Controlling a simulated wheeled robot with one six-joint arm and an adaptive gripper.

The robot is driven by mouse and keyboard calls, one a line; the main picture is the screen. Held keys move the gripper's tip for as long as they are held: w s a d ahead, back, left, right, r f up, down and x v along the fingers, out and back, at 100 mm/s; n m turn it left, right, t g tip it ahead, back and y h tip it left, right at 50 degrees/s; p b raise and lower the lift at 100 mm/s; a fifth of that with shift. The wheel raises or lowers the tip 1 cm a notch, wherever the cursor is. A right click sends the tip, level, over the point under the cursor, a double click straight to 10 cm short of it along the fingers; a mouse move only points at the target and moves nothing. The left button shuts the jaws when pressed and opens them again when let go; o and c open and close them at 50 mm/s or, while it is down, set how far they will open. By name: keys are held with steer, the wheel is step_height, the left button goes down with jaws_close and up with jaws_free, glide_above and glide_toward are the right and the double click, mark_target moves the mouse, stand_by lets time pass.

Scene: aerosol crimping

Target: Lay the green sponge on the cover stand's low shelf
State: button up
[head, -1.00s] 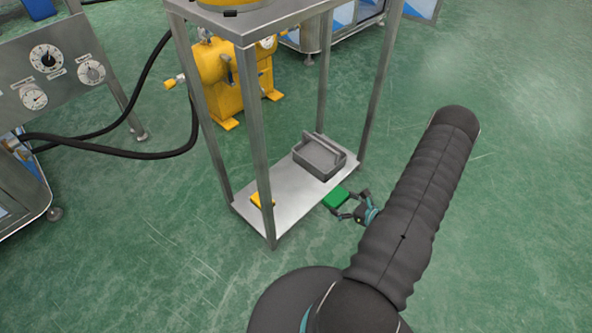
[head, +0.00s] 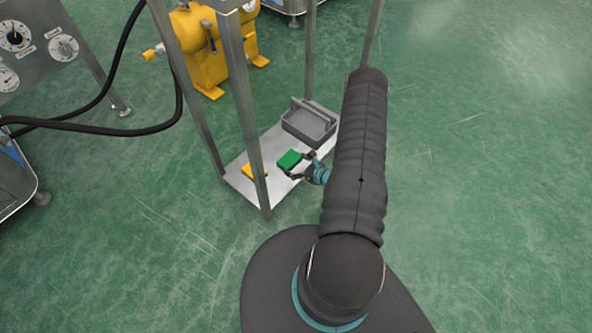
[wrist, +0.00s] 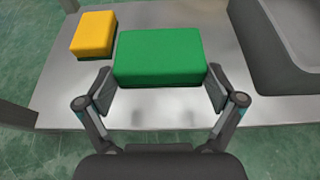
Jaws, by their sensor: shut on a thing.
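The green sponge (head: 289,159) is between the fingers of my gripper (head: 300,166), over the front part of the cover stand's low shelf (head: 275,200). In the wrist view the green sponge (wrist: 160,55) fills the space between the fingertips of my gripper (wrist: 160,92), which is shut on its two sides. The metal shelf (wrist: 150,112) lies below it. I cannot tell whether the sponge's underside touches the shelf.
A yellow sponge (head: 254,171) lies on the shelf to the left, also in the wrist view (wrist: 93,34). A grey tray (head: 309,121) stands on the shelf's right part. Upright posts (head: 246,110) frame the shelf. Bare shelf shows around the green sponge.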

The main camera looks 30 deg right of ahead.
mark_target(296, 171)
steer(key=shift+f, duration=2)
steer(key=shift+f+b, duration=0.2)
steer(key=shift+b, duration=0.1)
steer(key=o, duration=0.5)
steer(key=shift+r, duration=0.1)
steer(key=shift+r+p, duration=0.25)
steer(key=shift+p, duration=0.1)
steer(key=v, duration=1.2)
steer(key=shift+f, duration=0.15)
